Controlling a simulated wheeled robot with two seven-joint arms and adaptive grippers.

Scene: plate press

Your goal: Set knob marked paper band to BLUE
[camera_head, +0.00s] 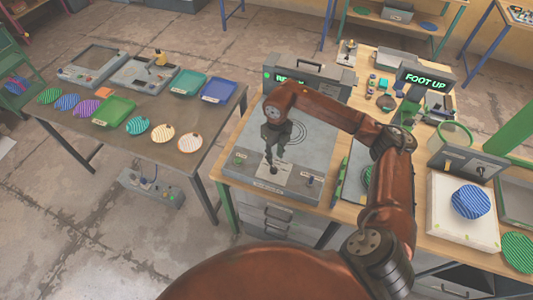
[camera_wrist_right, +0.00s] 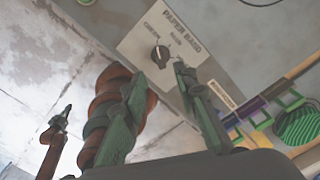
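The knob (camera_wrist_right: 160,55) is black and round, with a pale mark on it. It sits on a cream label plate (camera_wrist_right: 135,48) that reads PAPER BAND. Smaller words beside the knob are hard to read, and I cannot tell which one it points to. In the head view the plate (camera_head: 290,180) lies at the front of a grey press panel. My right gripper (camera_head: 273,163) points down over it and hides most of the knob. In the right wrist view my right gripper (camera_wrist_right: 156,76) is open, its fingers apart with nothing between. What looks like my left gripper (camera_wrist_right: 62,116) is small at the left.
A screen reads FOOT UP (camera_head: 425,82). A striped blue disc (camera_head: 471,201) lies at the right. The left table (camera_head: 190,125) holds trays and striped discs.

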